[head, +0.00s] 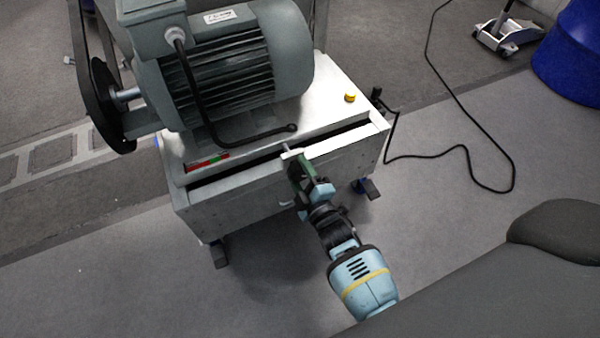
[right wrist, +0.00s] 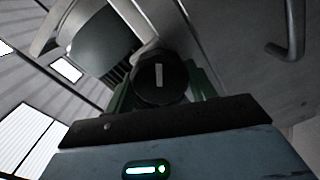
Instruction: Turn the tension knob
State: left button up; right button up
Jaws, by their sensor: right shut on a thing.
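The tension knob (right wrist: 158,72) is dark and round with a pale line mark across its face, seen in the right wrist view. The line points nearly straight up in that view. My right gripper (right wrist: 163,88) has its green fingers on either side of the knob and is shut on it. In the head view, my right gripper (head: 294,163) reaches the front of the grey metal cabinet (head: 240,200), near its top edge. The gripper hides the knob there. My left gripper is in neither view.
A large grey finned motor (head: 225,70) stands on the cabinet, with a belt and pulley at left. A red-green scale (head: 207,162) and a yellow button (head: 350,97) are on its top. A black cable (head: 465,150) lies on the floor at right, near a blue drum (head: 572,55).

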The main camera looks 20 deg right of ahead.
dwell(0.3)
jog(key=o, duration=1)
jog(key=shift+s, duration=0.1)
jog(key=shift+s+d+p, duration=0.1)
jog(key=shift+s+p, duration=1)
jog(key=shift+s, duration=2.7)
